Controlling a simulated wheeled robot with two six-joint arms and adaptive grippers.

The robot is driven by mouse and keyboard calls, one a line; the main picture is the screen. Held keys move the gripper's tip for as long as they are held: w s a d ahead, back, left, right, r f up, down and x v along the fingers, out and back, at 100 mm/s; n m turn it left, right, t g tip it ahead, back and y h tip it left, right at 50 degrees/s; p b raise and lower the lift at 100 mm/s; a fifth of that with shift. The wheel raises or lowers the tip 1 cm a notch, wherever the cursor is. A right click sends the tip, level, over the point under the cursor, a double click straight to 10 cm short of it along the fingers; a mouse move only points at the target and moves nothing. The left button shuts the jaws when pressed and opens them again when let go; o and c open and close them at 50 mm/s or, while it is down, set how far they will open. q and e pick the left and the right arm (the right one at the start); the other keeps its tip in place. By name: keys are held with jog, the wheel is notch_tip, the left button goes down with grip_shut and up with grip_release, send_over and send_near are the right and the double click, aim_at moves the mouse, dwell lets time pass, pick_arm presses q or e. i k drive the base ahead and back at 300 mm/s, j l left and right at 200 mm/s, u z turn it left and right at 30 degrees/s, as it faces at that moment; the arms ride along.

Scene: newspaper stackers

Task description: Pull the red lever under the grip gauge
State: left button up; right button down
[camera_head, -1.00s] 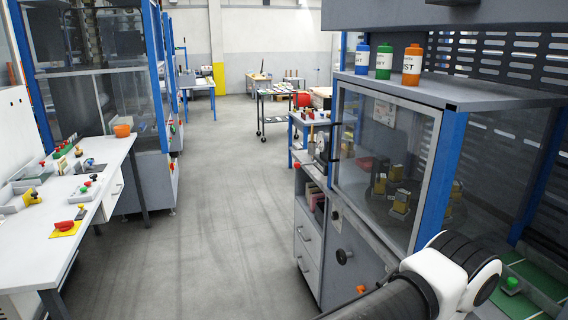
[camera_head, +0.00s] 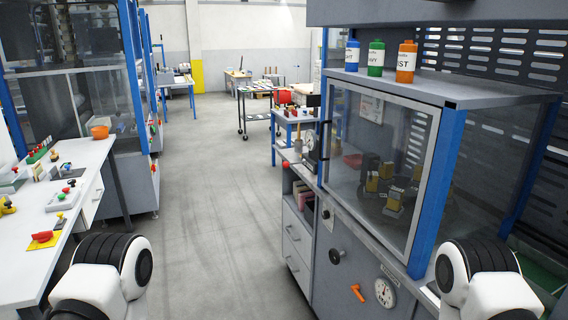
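A round white gauge (camera_head: 384,292) is on the grey front panel of the machine at the lower right. Its label is too small to read, so I cannot tell whether it is the grip gauge. An orange lever (camera_head: 358,292) is on the same panel, just left of this gauge. The panel below the gauge is cut off by the frame edge, and no red lever shows there. Another dial (camera_head: 310,146) stands at the machine's far left corner. Only white and black links of my two arms show at the bottom; both grippers are out of view.
The glazed machine (camera_head: 384,165) fills the right side, with a black knob (camera_head: 338,256) and drawers (camera_head: 298,242) below. Blue, green and orange bottles (camera_head: 406,62) stand on its shelf. A white workbench (camera_head: 85,195) stands at left. The aisle floor (camera_head: 210,180) between is clear.

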aim_at(286, 164)
jog(key=i+j+z, duration=0.1)
jog(key=z, duration=0.35)
jog(key=i+j+z, duration=0.15)
jog(key=z, duration=0.25)
jog(key=i+j+z, duration=0.1)
jog(key=j, duration=0.3)
jog(key=i+j+z, duration=0.15)
jog(key=i+j, duration=0.15)
jog(key=i+j+z, duration=0.1)
jog(key=j, duration=0.4)
jog(key=i+j+z, duration=0.15)
jog(key=j, duration=0.3)
jog(key=i+j+z, duration=0.1)
jog(key=j, duration=0.35)
jog(key=i+j+z, duration=0.15)
jog(key=j, duration=0.3)
jog(key=i+j, duration=0.1)
jog(key=j, duration=0.65)
jog(key=i+j, duration=0.15)
jog(key=j, duration=0.25)
